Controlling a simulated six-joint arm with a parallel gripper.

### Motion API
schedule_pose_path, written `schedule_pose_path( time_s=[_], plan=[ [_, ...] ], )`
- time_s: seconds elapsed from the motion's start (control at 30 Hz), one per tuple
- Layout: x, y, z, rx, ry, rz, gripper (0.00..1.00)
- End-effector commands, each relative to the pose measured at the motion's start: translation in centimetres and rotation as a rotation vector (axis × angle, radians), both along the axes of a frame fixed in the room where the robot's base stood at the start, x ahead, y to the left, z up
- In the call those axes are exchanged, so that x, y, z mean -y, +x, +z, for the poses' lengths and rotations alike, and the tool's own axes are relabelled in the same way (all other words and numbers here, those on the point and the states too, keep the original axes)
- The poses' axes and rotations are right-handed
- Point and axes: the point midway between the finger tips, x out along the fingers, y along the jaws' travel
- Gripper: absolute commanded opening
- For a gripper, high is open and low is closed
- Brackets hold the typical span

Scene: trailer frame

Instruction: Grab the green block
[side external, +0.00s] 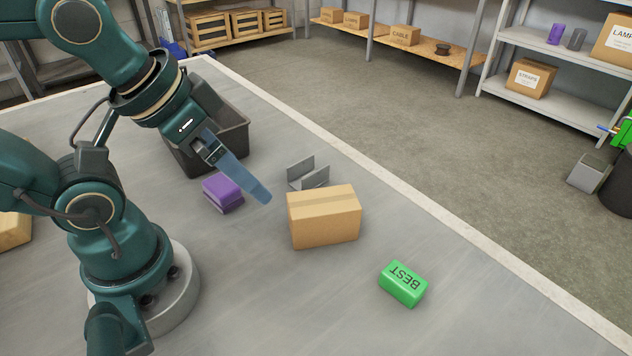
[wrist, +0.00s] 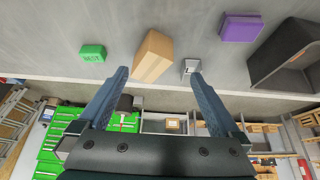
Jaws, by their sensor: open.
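The green block (side external: 403,283), marked "BEST", lies on the grey table at the right front in the side view. It also shows at the upper left in the wrist view (wrist: 92,53). My gripper (side external: 262,192) is above the table, to the left of the cardboard box and well apart from the green block. In the wrist view its two fingers (wrist: 158,78) are spread wide with nothing between them near the tips. In the side view the fingers overlap, so the gap is hidden there.
A cardboard box (side external: 324,218) stands between my gripper and the green block. A grey bracket (side external: 308,174), a purple block (side external: 222,193) and a dark bin (side external: 222,137) are also on the table (side external: 480,310). Table around the green block is clear. Shelves stand beyond.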

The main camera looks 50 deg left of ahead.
Motion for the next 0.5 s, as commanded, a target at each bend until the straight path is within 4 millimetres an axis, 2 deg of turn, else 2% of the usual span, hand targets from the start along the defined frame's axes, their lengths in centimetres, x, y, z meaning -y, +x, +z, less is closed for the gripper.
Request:
schedule_pose_path(
  time_s=[0.17,0.33,0.5],
  plan=[
    [0.0,0.0,0.2,-0.002,-0.027,0.05,1.0],
    [0.3,2.0,3.1,0.023,-0.085,0.14,1.0],
    [1.5,5.1,5.0,-0.02,-0.137,0.19,1.0]
  ],
)
